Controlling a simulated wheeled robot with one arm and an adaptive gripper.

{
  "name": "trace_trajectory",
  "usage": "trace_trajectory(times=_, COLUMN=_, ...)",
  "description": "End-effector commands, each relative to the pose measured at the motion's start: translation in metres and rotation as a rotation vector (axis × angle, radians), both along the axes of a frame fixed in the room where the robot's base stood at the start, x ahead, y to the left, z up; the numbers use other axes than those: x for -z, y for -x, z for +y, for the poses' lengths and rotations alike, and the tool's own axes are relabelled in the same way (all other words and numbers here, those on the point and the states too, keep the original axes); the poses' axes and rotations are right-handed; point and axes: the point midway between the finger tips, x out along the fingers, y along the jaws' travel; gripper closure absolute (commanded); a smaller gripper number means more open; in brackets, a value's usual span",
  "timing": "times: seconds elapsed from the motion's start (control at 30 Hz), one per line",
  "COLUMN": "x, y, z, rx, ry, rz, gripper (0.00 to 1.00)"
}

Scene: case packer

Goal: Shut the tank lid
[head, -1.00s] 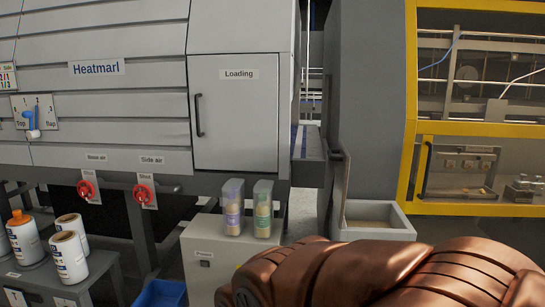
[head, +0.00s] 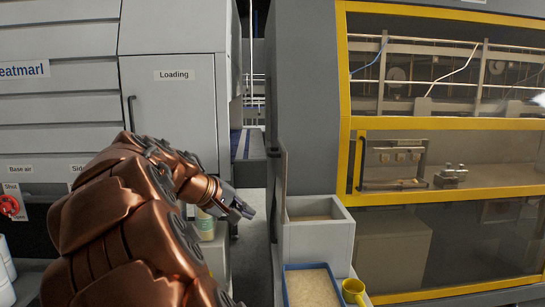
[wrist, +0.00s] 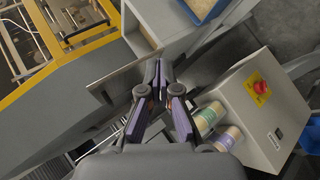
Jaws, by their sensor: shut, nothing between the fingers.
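The tank (head: 318,237) is a light grey open-topped box with tan grainy material inside, right of centre in the head view. Its lid (head: 280,172) stands upright at the left side of the opening, seen nearly edge-on. The lid also shows in the wrist view (wrist: 125,72), beside the tank (wrist: 165,28). My gripper (head: 247,212) is shut and empty, left of the lid and apart from it in the head view. In the wrist view my gripper (wrist: 163,68) has its fingertips close to the lid's edge; I cannot tell whether they touch.
A blue-rimmed tray (head: 287,285) of tan material and a yellow cup (head: 353,290) stand in front of the tank. A yellow-framed machine (head: 345,110) is at right, a grey loading door (head: 170,110) at left.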

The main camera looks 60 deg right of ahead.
Motion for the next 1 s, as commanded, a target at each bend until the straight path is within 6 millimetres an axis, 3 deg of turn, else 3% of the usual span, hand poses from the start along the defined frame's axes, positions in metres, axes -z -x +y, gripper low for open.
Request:
trace_trajectory(times=0.1, x=-0.025, y=-0.025, z=-0.043, rx=0.008, ry=0.141, rz=0.046, gripper=1.00)
trace_trajectory(times=0.23, x=-0.050, y=-0.056, z=-0.080, rx=-0.005, ry=0.281, rz=0.098, gripper=1.00)
trace_trajectory(times=0.4, x=-0.067, y=-0.096, z=-0.120, rx=-0.040, ry=0.433, rz=0.165, gripper=1.00)
trace_trajectory(times=0.7, x=-0.071, y=-0.145, z=-0.157, rx=-0.106, ry=0.588, rz=0.224, gripper=1.00)
trace_trajectory(times=1.0, x=-0.074, y=-0.152, z=-0.173, rx=-0.119, ry=0.616, rz=0.229, gripper=1.00)
